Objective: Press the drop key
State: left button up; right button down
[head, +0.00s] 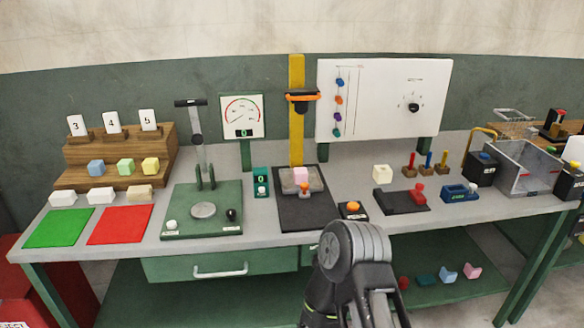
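A small black box with an orange button (352,210) sits near the front edge of the table, right of the drop stand; its label is too small to read, and it may be the drop key. The drop stand has a yellow post (297,125) with an orange and black carriage (302,96) held high on it. A pink foam block (300,174) lies on the grey plate of the stand's black base (300,215). A dark grey link of one of my arms rises at bottom centre, just below the button box. Neither of my grippers shows.
A green lever press (203,220) stands left of the drop stand. Green (58,228) and red mats (120,224) lie at the left, before wooden steps (100,175) with foam cubes. Right are a black-and-red device (400,201), a blue device (458,193) and a clear bin (525,170).

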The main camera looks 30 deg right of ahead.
aim_at(353, 207)
jog(key=z, duration=1.35)
